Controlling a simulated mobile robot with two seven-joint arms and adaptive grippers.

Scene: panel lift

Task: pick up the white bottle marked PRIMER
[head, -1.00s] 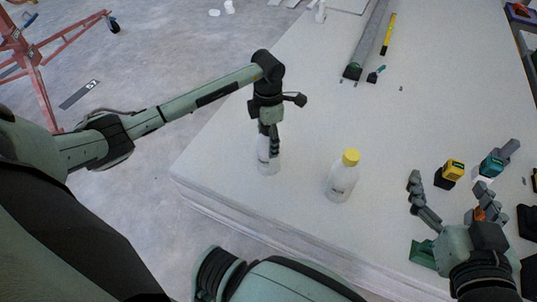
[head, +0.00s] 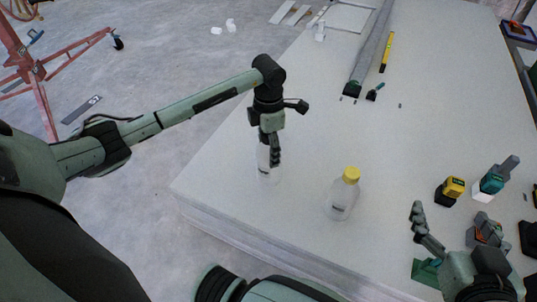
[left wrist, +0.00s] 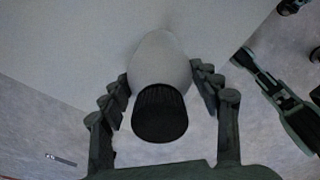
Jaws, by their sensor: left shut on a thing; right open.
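A white bottle (head: 267,174) with a black cap stands upright in my left gripper (head: 269,148), near the left edge of the pale panel stack (head: 300,130). In the left wrist view the bottle (left wrist: 161,63) is between the two fingers of my left gripper (left wrist: 160,82), which are closed on its sides. Its label is too small and covered to read. I cannot tell whether its base touches the panel. A clear bottle (head: 341,198) with a yellow cap stands to its right. My right gripper (head: 451,215) is open and empty at the lower right.
A yellow-and-black block (head: 451,190) and a teal tool (head: 493,182) lie at the right, near my right gripper. The panel's middle is clear.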

